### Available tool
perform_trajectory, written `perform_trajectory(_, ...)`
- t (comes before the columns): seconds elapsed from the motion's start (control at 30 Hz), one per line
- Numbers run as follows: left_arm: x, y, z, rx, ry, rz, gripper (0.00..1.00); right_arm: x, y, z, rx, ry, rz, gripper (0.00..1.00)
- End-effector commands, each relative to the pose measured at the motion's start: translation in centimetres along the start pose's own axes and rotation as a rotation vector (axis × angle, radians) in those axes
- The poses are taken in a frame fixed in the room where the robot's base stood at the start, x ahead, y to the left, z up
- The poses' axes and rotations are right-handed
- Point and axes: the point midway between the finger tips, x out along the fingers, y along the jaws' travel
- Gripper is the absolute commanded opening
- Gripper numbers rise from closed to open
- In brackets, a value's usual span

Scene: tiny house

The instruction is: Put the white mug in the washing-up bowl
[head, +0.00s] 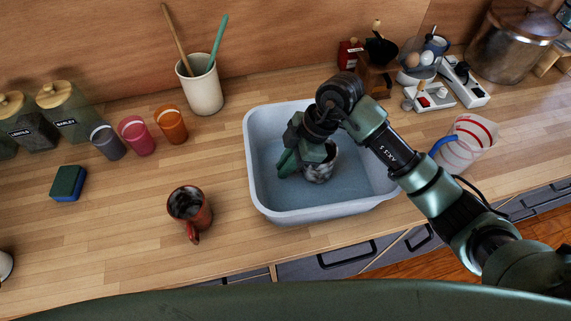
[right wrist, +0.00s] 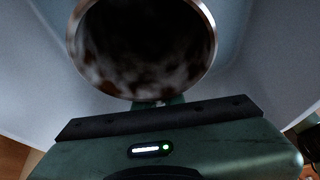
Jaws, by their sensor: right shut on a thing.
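The washing-up bowl (head: 346,192) is a pale blue-grey rectangular tub on the wooden counter. The white mug (head: 319,172), with dark grey marbled patches, is inside the bowl, left of its middle. My right gripper (head: 292,163) reaches down into the bowl and is shut on the mug, at its left side. In the right wrist view the mug's round opening (right wrist: 143,50) faces the camera and looks empty, with the bowl's pale walls around it. I cannot tell whether the mug touches the bowl's floor. My left gripper is not in view.
A red-brown mug (head: 188,208) stands left of the bowl. Several coloured cups (head: 137,137), a utensil crock (head: 202,88) and a sponge (head: 68,183) are further left and back. A measuring jug (head: 466,143) stands right. Counter between sponge and red-brown mug is clear.

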Motion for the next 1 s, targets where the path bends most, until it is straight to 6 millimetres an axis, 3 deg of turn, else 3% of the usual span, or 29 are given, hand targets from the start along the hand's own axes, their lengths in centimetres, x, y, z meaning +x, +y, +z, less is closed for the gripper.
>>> perform_trajectory(0.37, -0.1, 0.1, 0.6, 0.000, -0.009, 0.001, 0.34, 0.9, 0.0, 0.4, -0.001, 0.001, 0.002, 0.00)
perform_trajectory(0.4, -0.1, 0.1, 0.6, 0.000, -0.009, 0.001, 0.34, 1.0, 0.0, 0.4, -0.001, 0.000, 0.001, 0.15)
perform_trajectory(0.47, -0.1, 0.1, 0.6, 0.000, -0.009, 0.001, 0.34, 1.0, 0.0, 0.4, -0.001, 0.000, 0.001, 0.32)
perform_trajectory(0.83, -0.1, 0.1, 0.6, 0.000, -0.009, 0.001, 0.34, 0.7, 0.1, 0.4, -0.001, 0.000, 0.002, 0.32)
perform_trajectory(1.0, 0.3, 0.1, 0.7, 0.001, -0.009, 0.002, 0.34, -1.5, 0.1, 0.4, -0.002, 0.000, 0.006, 0.32)
